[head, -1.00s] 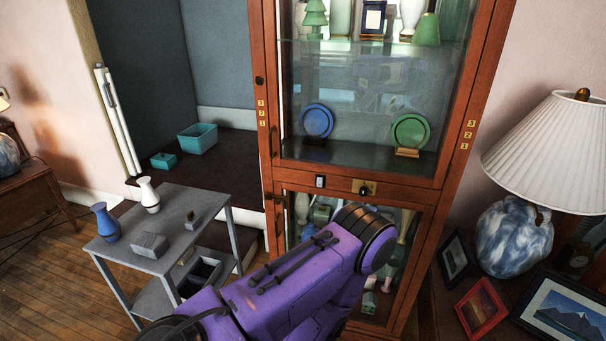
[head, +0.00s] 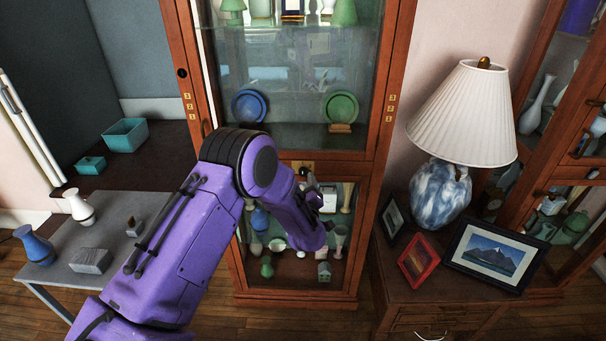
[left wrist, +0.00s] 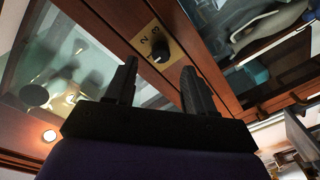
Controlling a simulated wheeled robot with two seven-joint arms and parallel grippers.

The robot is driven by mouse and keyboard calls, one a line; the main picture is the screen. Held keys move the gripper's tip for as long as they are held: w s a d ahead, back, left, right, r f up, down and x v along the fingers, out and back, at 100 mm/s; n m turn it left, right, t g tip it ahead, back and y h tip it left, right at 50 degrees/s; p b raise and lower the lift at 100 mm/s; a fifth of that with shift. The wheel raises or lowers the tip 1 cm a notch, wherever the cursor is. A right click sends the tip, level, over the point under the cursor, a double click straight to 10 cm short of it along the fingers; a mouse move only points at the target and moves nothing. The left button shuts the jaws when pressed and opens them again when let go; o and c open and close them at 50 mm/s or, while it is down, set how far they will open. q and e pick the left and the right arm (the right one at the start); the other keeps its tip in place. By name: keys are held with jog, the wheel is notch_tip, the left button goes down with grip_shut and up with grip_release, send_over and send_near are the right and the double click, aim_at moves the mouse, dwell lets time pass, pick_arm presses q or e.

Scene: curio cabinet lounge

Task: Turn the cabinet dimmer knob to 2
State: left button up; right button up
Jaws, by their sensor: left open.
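The cabinet dimmer knob is a small dark knob (left wrist: 160,54) on a brass plate with printed numbers, a 2 and a 3 among them, in the left wrist view. Its pointer is too small to read. In the head view the brass plate (head: 303,166) shows on the cabinet's middle rail, partly behind my arm. My left gripper (left wrist: 159,66) is open and empty, its two dark fingers pointing toward the rail with the knob between them in the picture; I see no contact. In the head view the left gripper (head: 312,184) is just below the plate, partly hidden by my wrist.
Glass cabinet doors lie above and below the rail, with a blue plate (head: 250,106) and a green plate (head: 341,107) behind the upper one. A lamp (head: 462,115) and picture frames (head: 495,254) stand at right. A grey table (head: 118,240) with vases is at left.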

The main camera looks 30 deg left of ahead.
aim_at(303, 174)
pick_arm(q)
jog(key=x, duration=0.5)
jog(key=shift+p, duration=0.35)
jog(key=shift+c, duration=0.3)
grip_shut()
